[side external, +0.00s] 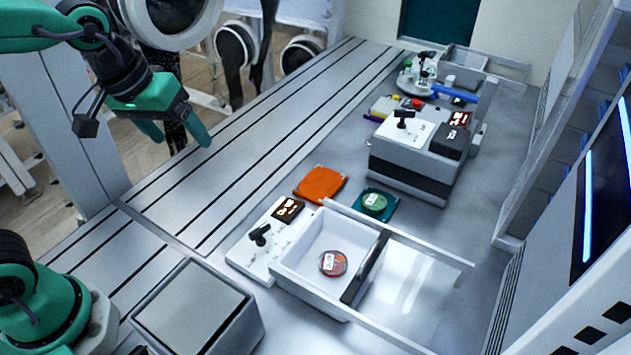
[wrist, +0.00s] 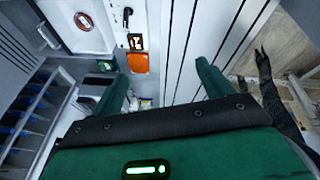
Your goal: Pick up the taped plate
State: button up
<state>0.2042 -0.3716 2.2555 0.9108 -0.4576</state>
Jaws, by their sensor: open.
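Two small round plates are in view. A reddish plate with a white label (side external: 333,263) lies in the white open-topped tray (side external: 305,285); it also shows at the upper left of the wrist view (wrist: 84,21). A green plate with a pale label (side external: 375,203) lies on a teal square mat (side external: 357,207), seen small in the wrist view (wrist: 105,65). I cannot make out which plate bears tape. My gripper (side external: 180,138) is open and empty, raised at the upper left, well apart from both plates. Its two green fingers are spread in the wrist view (wrist: 162,75).
An orange pad (side external: 321,184) lies beside the teal mat. A white rail frame (side external: 400,240) and a dark bar (side external: 364,268) adjoin the tray. A grey box (side external: 195,312) stands in front. Instruments (side external: 412,160) stand farther back. The slotted bench at left is clear.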

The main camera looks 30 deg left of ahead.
jog(key=w+d+f+n+g, duration=0.1)
jog(key=w+d+f+n, duration=0.15)
jog(key=d, duration=0.35)
jog(key=w+d+f+n+g, duration=0.1)
jog(key=w+d+f, duration=0.25)
jog(key=d, duration=0.25)
jog(key=n+g, duration=0.2)
jog(key=n, duration=0.1)
send_near(332, 261)
jog(key=shift+d+y, duration=0.3)
jog(key=shift+y, duration=0.1)
jog(key=shift+d+f+n, duration=0.25)
jog(key=shift+d+f, duration=0.1)
jog(key=shift+a+f, duration=0.1)
jog(key=shift+f, duration=1.2)
jog(key=shift+f, duration=0.1)
jog(key=shift+a+f, duration=0.2)
jog(key=shift+f, duration=2.3)
jog(key=shift+c, duration=0.2)
jog(key=c, duration=1.1)
